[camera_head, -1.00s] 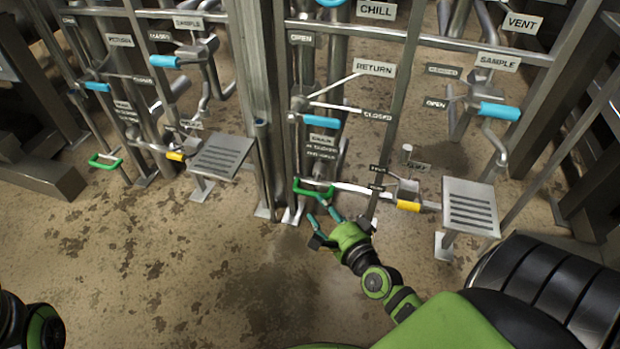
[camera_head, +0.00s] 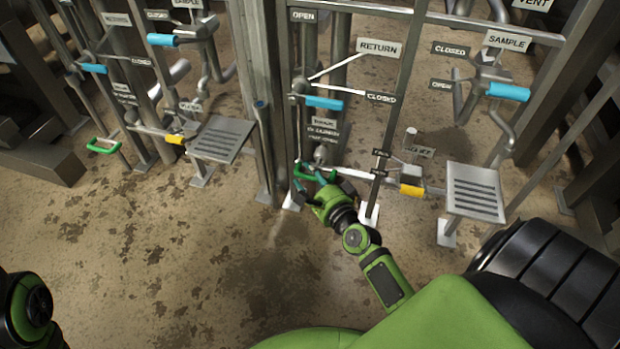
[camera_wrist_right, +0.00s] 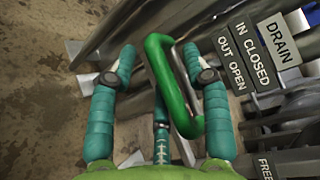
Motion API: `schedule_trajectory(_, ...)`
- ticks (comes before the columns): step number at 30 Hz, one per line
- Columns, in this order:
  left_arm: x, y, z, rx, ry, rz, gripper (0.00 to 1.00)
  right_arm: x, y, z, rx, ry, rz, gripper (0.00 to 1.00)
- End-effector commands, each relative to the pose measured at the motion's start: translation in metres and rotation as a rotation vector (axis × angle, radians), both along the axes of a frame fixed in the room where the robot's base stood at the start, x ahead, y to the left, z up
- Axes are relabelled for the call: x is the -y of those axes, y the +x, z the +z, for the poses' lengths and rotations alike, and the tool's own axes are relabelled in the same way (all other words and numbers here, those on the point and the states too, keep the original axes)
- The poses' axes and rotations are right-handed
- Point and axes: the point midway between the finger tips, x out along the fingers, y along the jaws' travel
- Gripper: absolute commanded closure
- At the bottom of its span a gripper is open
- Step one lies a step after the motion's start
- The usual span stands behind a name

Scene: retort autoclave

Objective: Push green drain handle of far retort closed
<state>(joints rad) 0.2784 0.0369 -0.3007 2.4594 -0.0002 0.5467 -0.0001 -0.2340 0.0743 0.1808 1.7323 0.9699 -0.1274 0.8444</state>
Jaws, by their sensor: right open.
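A green drain handle (camera_head: 299,172), a U-shaped loop, is low on the nearer frame in the head view. My right gripper (camera_head: 308,182) is at this handle, open, with its teal fingers reaching up to it. In the right wrist view the green handle (camera_wrist_right: 165,82) lies between the spread fingers of my right gripper (camera_wrist_right: 160,56); whether a finger touches it I cannot tell. A DRAIN sign (camera_wrist_right: 283,39) beside it reads "IN CLOSED, OUT OPEN". A second green handle (camera_head: 104,146) is on the left frame, away from my grippers. My left gripper is out of view.
A yellow-gripped lever (camera_head: 411,190) and a slotted step plate (camera_head: 474,192) are right of the handle. A blue-gripped RETURN lever (camera_head: 324,103) is above it. A steel post (camera_head: 256,100) stands to the left. The stained floor in front is clear.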

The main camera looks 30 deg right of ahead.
Motion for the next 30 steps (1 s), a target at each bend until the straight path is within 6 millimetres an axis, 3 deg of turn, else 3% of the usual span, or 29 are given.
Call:
schedule_trajectory(1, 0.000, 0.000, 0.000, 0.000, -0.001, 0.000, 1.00, 0.000, 0.000, 0.000, 0.000, 0.000, 0.000, 0.63)
schedule_trajectory(3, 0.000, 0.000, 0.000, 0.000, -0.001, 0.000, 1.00, 0.000, 0.000, 0.000, 0.000, 0.000, 0.000, 0.91)
schedule_trajectory(4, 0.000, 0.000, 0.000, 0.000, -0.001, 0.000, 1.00, 0.000, 0.000, 0.000, 0.001, 0.000, 0.000, 1.00)
schedule_trajectory(23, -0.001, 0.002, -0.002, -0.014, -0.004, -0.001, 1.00, 0.011, 0.009, 0.002, 0.006, 0.000, -0.004, 1.00)
schedule_trajectory(24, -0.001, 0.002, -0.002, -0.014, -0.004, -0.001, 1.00, 0.011, 0.009, 0.002, 0.007, 0.000, -0.004, 0.61)
schedule_trajectory(25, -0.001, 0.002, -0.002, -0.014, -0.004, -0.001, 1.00, 0.011, 0.009, 0.002, 0.007, 0.000, -0.004, 0.51)
schedule_trajectory(30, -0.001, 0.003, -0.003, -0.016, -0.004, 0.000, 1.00, 0.010, 0.008, 0.001, 0.004, 0.000, -0.002, 0.51)
